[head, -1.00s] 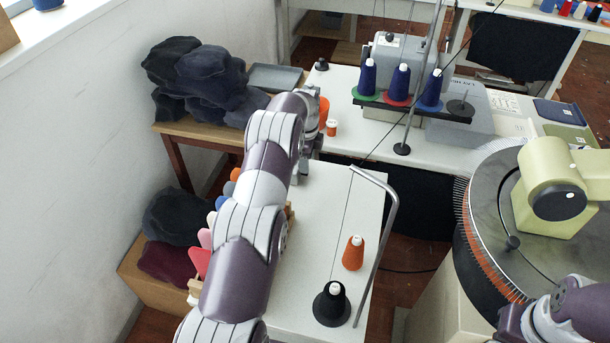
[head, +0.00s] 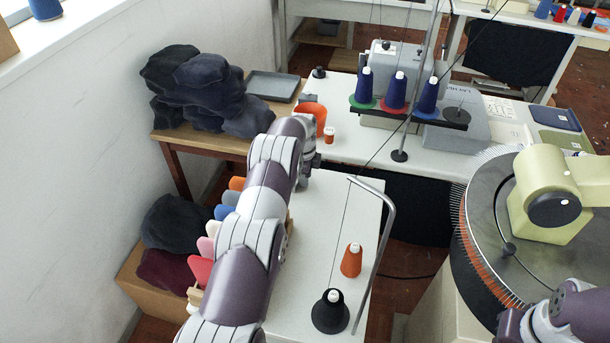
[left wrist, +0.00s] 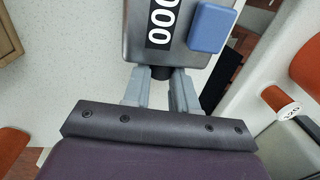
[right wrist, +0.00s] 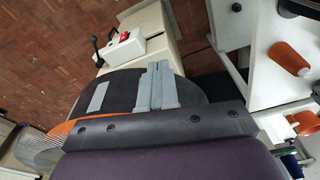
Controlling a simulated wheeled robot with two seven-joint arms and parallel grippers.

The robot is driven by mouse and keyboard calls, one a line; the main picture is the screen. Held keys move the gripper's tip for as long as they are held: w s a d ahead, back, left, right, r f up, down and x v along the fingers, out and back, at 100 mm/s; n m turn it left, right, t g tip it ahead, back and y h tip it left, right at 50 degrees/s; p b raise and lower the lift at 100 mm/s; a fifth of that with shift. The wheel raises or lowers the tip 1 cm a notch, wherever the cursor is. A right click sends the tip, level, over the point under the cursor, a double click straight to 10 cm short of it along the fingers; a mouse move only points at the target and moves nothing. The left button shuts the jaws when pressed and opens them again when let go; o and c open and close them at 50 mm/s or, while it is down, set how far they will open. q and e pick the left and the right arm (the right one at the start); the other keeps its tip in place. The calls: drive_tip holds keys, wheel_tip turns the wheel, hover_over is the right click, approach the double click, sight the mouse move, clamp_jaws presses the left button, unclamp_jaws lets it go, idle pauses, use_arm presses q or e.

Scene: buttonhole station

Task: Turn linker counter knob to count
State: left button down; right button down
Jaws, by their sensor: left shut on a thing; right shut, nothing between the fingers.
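The linker counter is a grey box (left wrist: 165,30) in the left wrist view, with a black display (left wrist: 163,22) reading "000" and a blue button (left wrist: 211,27). Its small dark knob (left wrist: 161,72) sticks out of the side nearest my gripper. My left gripper (left wrist: 162,80) is shut on this knob, one finger on each side. In the head view my left arm hides most of the counter, and the gripper (head: 303,178) shows only partly at the table's far end. My right gripper (right wrist: 157,84) is shut and empty, in front of the round linker dial (right wrist: 125,91).
A white table (head: 335,215) carries an orange cone (head: 351,260), a black cone (head: 331,312) and a bent metal rod (head: 384,230). Coloured pieces stand beside my left arm. The linker (head: 520,225) is at right.

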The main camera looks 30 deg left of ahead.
use_arm(q)
drive_tip(key=shift+s+r+t+p, duration=0.1)
drive_tip(key=shift+r+t+p, duration=0.15)
drive_tip(key=shift+t+p, duration=0.1)
drive_tip(key=shift+s+t+p, duration=0.1)
drive_tip(key=shift+t+p, duration=0.15)
drive_tip(key=shift+p, duration=0.05)
drive_tip(key=shift+f+t, duration=0.3)
drive_tip(key=shift+t+y, duration=0.3)
drive_tip(key=shift+t, duration=0.1)
drive_tip(key=c, duration=0.9)
unclamp_jaws()
drive_tip(key=b+v, duration=0.1)
drive_tip(key=v, duration=1.1)
drive_tip(key=shift+s+r+b, duration=0.2)
drive_tip(key=shift+r+b, duration=0.1)
drive_tip(key=shift+b, duration=0.05)
